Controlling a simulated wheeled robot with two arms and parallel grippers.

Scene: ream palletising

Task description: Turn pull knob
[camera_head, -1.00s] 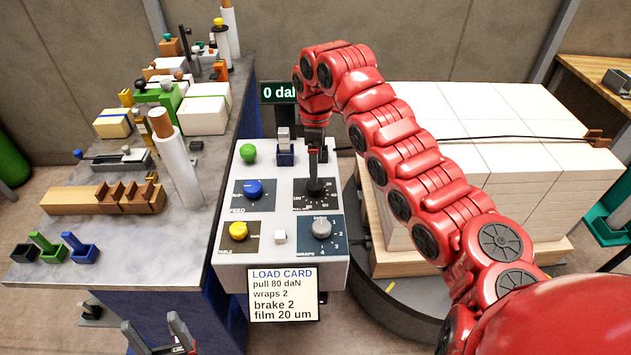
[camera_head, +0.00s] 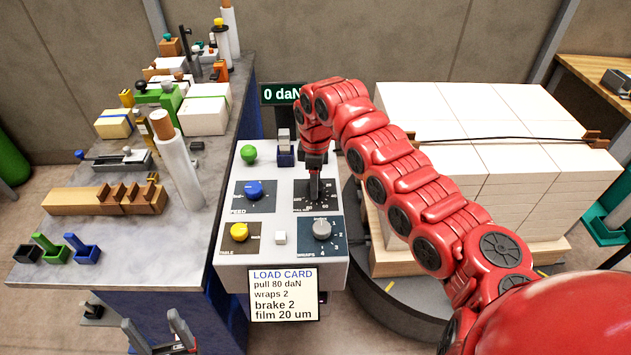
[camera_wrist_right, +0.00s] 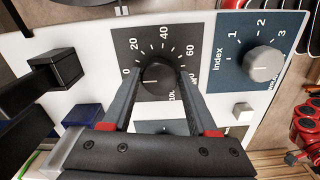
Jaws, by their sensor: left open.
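The black pull knob (camera_wrist_right: 157,74) sits on a dark dial plate marked 0 to 100 in the right wrist view. My right gripper (camera_wrist_right: 160,80) has one finger on each side of it. I cannot tell whether the fingers touch the knob. In the head view my right gripper (camera_head: 315,190) is over the pull dial plate (camera_head: 300,196) and hides most of the knob. The readout (camera_head: 281,94) shows 0 daN. The load card (camera_head: 284,294) reads pull 80 daN, wraps 2, brake 2, film 20 um. My left gripper (camera_head: 160,338) is open and empty at the bottom left.
On the panel are a blue feed knob (camera_head: 254,190), a yellow knob (camera_head: 239,232), a grey wraps knob (camera_head: 321,230), a white button (camera_head: 280,238) and a green button (camera_head: 248,153). A cluttered bench (camera_head: 120,238) stands left, a pallet load (camera_head: 500,150) right.

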